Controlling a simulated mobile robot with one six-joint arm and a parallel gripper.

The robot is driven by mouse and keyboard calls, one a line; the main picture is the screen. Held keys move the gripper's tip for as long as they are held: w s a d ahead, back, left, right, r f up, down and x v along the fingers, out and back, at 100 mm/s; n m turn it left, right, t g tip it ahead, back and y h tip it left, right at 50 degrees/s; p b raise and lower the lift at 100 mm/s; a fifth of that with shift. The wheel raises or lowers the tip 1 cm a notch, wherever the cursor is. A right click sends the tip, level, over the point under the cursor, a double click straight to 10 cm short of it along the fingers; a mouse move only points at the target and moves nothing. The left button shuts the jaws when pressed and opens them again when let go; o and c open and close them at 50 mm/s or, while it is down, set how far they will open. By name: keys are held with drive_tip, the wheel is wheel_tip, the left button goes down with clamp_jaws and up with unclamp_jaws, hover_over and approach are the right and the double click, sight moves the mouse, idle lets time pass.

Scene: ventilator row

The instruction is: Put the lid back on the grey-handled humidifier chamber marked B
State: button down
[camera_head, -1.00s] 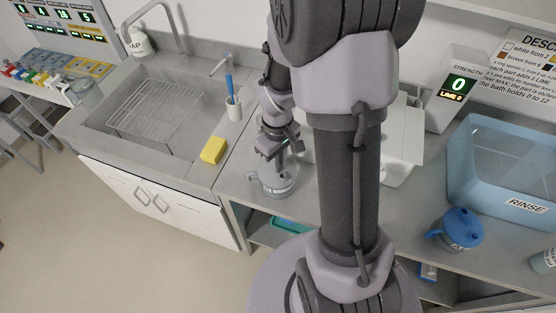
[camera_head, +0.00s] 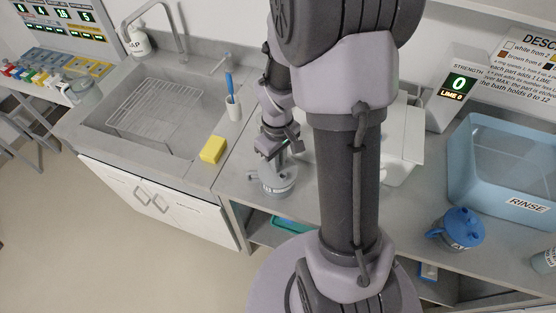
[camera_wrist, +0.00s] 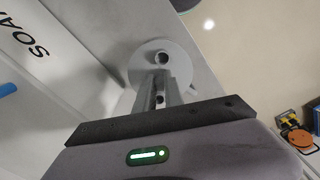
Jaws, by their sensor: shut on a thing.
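My gripper (camera_head: 279,166) points down at the grey chamber (camera_head: 278,187), which stands on the counter right of the sink, near the front edge. In the wrist view, my gripper's fingers (camera_wrist: 162,92) are shut on a grey round lid (camera_wrist: 143,63) with a round port on its top. The lid is directly over the chamber in the head view; whether it is fully seated I cannot tell. The B mark is not visible.
Right are a white bin (camera_head: 400,160), a blue RINSE tub (camera_head: 490,185) and a blue-lidded chamber (camera_head: 461,228). The counter's front edge is close.

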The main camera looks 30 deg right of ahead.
drive_tip(key=c, duration=0.9)
unclamp_jaws()
drive_tip(key=shift+r+p, duration=2.9)
drive_tip(key=shift+r, duration=0.6)
clamp_jaws()
drive_tip(key=shift+f, duration=0.2)
